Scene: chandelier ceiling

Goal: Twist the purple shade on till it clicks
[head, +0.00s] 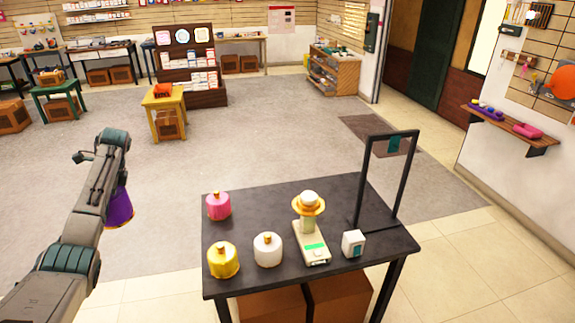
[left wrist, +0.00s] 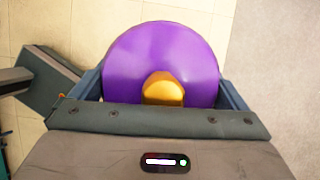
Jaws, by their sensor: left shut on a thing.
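The purple shade (head: 121,208) hangs at the end of my left arm, left of the dark table and apart from it. In the left wrist view the purple shade (left wrist: 125,70) has a gold knob facing the camera. My left gripper (left wrist: 160,88) is shut on the shade, one finger on each side. On the table stands a pale device (head: 313,246) with a green panel, topped by a gold ring (head: 309,209) and a white rounded piece (head: 309,197). My right gripper is not in view.
The dark table (head: 275,200) also holds a pink shade (head: 218,206), a yellow shade (head: 223,262), a white shade (head: 267,251) and a small white box (head: 353,243). A black upright frame (head: 366,180) stands at its right. Open floor lies between my left arm and the table.

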